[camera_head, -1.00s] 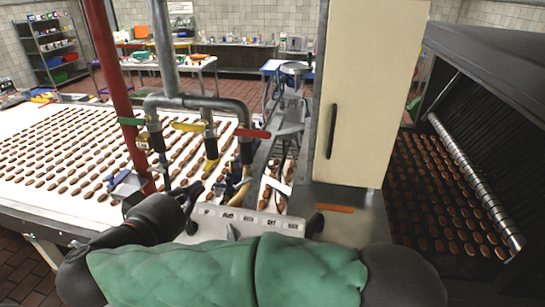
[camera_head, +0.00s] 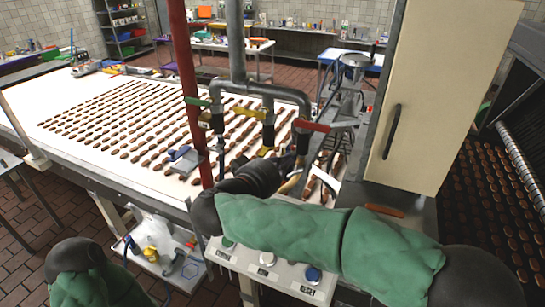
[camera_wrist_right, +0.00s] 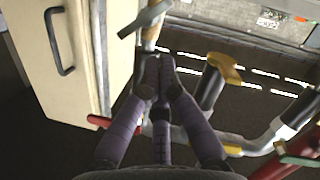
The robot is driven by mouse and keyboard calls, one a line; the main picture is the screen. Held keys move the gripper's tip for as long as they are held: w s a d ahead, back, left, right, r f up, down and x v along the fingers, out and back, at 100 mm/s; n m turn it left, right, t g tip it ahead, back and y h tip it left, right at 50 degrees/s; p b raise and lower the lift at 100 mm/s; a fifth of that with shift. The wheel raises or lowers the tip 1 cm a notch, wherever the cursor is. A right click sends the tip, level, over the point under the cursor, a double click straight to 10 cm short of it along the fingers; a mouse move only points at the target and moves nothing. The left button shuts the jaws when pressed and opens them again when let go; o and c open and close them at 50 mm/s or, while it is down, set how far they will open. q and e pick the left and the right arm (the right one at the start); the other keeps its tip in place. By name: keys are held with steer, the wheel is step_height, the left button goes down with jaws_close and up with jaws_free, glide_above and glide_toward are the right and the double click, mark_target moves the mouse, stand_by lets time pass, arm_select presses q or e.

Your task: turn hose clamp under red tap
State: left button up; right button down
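The red tap (camera_head: 312,126) has a red lever and stands at the right end of the pipe row; its lever also shows in the wrist view (camera_wrist_right: 97,121). My right gripper (camera_head: 299,164) is just below it at the hose. In the wrist view its fingertips (camera_wrist_right: 157,72) are close together beside a tan hose (camera_wrist_right: 150,42). A grey wing-shaped handle (camera_wrist_right: 145,18), apparently the hose clamp's, lies just beyond the tips. I cannot tell whether the fingers grip anything. My left arm shows only at bottom left; its gripper is outside the view.
Yellow (camera_head: 243,112) and green (camera_head: 197,101) taps stand left of the red one. A red vertical pipe (camera_head: 184,70) and cream cabinet (camera_head: 435,90) flank the taps. A control panel (camera_head: 265,268) is below. A white conveyor (camera_head: 55,100) with rows of biscuits lies behind.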

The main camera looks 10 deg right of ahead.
mark_target(297, 173)
steer(key=shift+s+d+f, duration=0.35)
steer(key=shift+d+f, duration=0.1)
steer(key=shift+f, duration=0.2)
steer(key=shift+s+d+f+m+p, duration=0.2)
steer(key=shift+s+d+m+p, duration=0.15)
steer(key=shift+m, duration=0.25)
steer(key=m, duration=0.1)
steer(key=m+y, duration=0.1)
steer(key=shift+d+f+m+t+b, duration=0.2)
steer(key=shift+d+m+t+b, duration=0.1)
steer(key=shift+m+b, duration=0.1)
steer(key=shift+s+m+y, duration=0.1)
steer(key=shift+m+y, duration=0.2)
steer(key=shift+m, duration=0.1)
steer(key=shift+s+d+m+y, duration=0.2)
steer(key=shift+m+y, duration=0.2)
steer(key=shift+m, duration=0.5)
steer(key=shift+r+p, duration=0.1)
steer(key=shift+p, duration=0.45)
steer(key=shift+d+p, duration=0.1)
steer(key=shift+p, duration=0.3)
